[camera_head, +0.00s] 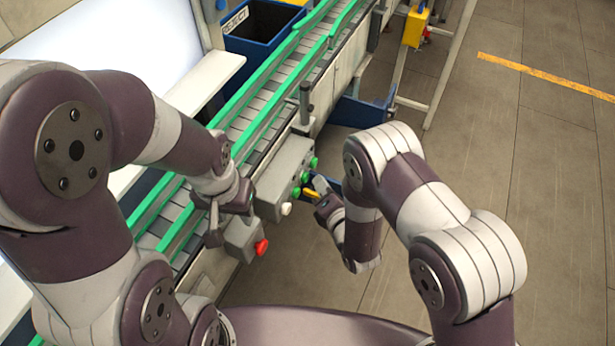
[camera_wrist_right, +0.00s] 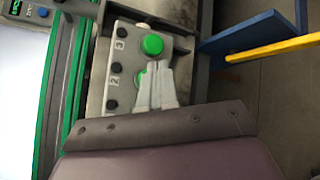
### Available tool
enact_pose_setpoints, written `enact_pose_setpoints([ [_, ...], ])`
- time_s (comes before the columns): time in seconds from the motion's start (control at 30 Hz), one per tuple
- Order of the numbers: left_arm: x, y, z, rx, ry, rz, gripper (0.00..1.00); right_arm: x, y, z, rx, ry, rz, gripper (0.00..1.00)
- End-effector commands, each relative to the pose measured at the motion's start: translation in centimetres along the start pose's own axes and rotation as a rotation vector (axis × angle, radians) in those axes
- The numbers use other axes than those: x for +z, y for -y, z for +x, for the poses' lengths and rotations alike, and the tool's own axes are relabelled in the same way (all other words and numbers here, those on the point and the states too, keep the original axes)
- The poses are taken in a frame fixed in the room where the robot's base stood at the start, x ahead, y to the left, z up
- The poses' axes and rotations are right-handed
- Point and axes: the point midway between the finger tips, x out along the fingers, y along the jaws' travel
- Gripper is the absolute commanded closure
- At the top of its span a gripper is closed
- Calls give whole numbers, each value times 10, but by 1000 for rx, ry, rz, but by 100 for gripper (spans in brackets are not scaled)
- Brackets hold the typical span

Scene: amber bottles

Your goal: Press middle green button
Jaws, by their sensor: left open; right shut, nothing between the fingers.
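A grey control box (camera_head: 283,170) on the conveyor's side carries a row of green buttons. The middle green button (camera_head: 305,177) sits between the far green button (camera_head: 314,162) and the near one (camera_head: 296,192). In the right wrist view the button by label 2 (camera_wrist_right: 139,79) is partly hidden behind my right gripper (camera_wrist_right: 158,68); the button by label 3 (camera_wrist_right: 152,44) is clear. The right gripper is shut and empty, its tips overlapping the button by label 2; contact cannot be told. My left gripper (camera_head: 228,208) is open and empty beside the conveyor.
A red button (camera_head: 261,247) on a smaller grey box and a white knob (camera_head: 286,208) lie nearer to me. The conveyor (camera_head: 270,90) with green rails runs along the left. A blue bin (camera_head: 262,40) stands behind it. The floor at right is free.

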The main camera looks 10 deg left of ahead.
Motion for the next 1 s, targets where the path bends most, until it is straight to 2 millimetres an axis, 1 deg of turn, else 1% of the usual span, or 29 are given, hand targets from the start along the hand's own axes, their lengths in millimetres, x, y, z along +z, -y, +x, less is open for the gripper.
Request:
enact_pose_setpoints([
  [0.17,0,0,2,0,0,0,58,-3,-3,4,1,-1,0,100],
  [1.0,0,0,3,0,0,0,58,-6,-6,8,1,1,0,100],
])
